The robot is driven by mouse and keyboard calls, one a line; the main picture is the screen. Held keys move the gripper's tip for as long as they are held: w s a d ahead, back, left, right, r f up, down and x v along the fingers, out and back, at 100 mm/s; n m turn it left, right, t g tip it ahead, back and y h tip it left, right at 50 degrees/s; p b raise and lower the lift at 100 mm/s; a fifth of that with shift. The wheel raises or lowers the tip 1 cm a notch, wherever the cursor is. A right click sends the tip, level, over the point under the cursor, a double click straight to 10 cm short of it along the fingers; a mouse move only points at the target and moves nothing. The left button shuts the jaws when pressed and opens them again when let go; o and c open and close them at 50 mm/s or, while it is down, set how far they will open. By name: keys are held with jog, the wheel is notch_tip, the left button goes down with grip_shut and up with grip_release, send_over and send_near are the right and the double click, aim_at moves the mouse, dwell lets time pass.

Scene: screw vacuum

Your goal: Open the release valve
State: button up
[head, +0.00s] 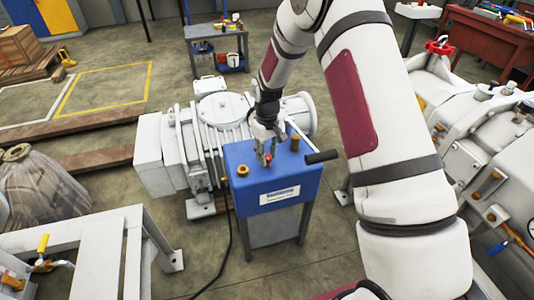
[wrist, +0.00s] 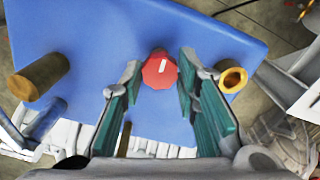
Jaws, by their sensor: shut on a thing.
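The release valve appears as a red faceted knob (wrist: 160,70) with a short white mark, on top of the blue control box (wrist: 100,30). My gripper (wrist: 160,66) has its two teal-padded fingers around the knob, one on each side, and is shut on it. In the head view my gripper (head: 265,148) points down at the top of the blue box (head: 240,180), and only a little red shows between the fingers. The white mark points nearly straight up in the wrist view.
A brass cylinder (wrist: 40,77) and a brass ring fitting (wrist: 232,80) stand on the box either side of the knob. A black-gripped lever (head: 321,156) sticks out at the box's right. White pump machinery (head: 220,115) stands close behind.

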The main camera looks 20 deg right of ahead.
jog(key=o, duration=1.2)
jog(key=shift+c, duration=0.2)
notch_tip(320, 180, up, 12)
